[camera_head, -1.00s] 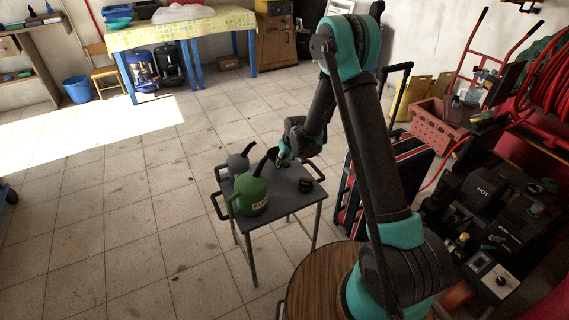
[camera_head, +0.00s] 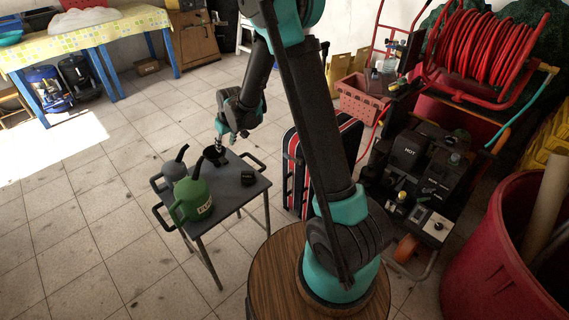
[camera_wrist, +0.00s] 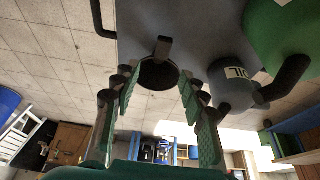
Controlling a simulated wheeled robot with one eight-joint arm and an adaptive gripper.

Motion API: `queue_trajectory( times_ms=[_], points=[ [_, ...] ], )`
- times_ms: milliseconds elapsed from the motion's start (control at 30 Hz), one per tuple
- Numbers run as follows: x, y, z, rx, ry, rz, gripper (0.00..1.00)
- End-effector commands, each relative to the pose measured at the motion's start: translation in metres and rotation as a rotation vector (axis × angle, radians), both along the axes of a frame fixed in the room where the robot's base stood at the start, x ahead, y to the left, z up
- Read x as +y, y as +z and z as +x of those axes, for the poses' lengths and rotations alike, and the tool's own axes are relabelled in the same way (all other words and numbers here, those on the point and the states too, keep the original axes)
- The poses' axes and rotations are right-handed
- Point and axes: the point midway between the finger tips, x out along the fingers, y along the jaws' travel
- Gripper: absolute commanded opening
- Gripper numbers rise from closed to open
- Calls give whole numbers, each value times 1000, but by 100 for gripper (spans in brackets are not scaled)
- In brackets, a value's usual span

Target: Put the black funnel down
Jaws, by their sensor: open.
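The black funnel (camera_head: 213,157) is on the small grey table (camera_head: 232,196), near its far edge, beside the watering cans. In the wrist view the funnel (camera_wrist: 158,76) shows as a dark round mouth with a short tab, between and beyond my fingertips. My gripper (camera_head: 219,145) is just above the funnel in the head view. In the wrist view my gripper's green-padded fingers (camera_wrist: 158,95) are spread wide, with nothing held between them. Whether a finger still touches the funnel's rim cannot be told.
A green can (camera_head: 192,200) and a grey can (camera_head: 172,170) stand on the table's left side. A small black object (camera_head: 247,178) lies near its right side. A black and red case (camera_head: 295,172) stands right of the table. Tiled floor is open to the left.

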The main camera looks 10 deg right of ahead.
Motion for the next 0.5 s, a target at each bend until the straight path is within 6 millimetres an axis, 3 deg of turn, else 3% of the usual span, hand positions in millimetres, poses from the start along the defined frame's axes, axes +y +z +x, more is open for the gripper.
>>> queue_trajectory(
  times_ms=[267, 500],
  points=[
    [-84, 54, -53, 0, -140, 0, 43],
    [-158, 86, -125, -1, -285, 2, 43]
  ],
)
